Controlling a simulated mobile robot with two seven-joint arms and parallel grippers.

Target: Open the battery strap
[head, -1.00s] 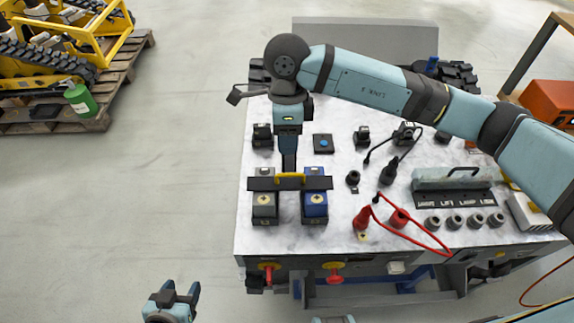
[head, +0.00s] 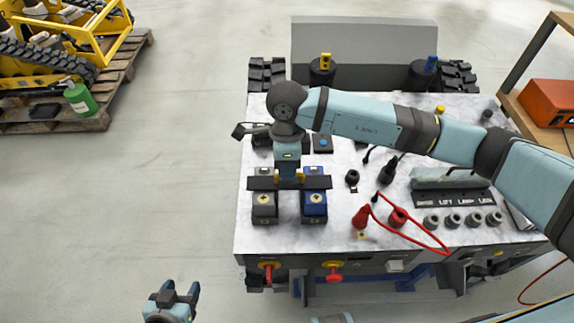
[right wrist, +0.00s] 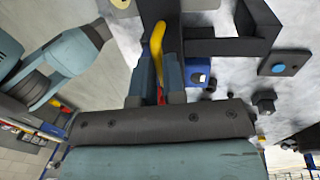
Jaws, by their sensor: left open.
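The battery strap (head: 262,184) is a black bar lying across a grey battery (head: 264,207) and a blue battery (head: 314,207). In the right wrist view the yellow handle (right wrist: 157,45) runs between the fingers of my right gripper (right wrist: 157,80). Whether they press on it is unclear. The strap's black end (right wrist: 225,46) also shows there. My left gripper (head: 181,290) is open and empty, off the carrier at the bottom left.
A red plug (head: 361,216) with a red cable lies right of the batteries. Red knobs (head: 332,277) stick out of the carrier's front. Black connectors (head: 388,172) and a grey handle bar (head: 450,179) stand further right.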

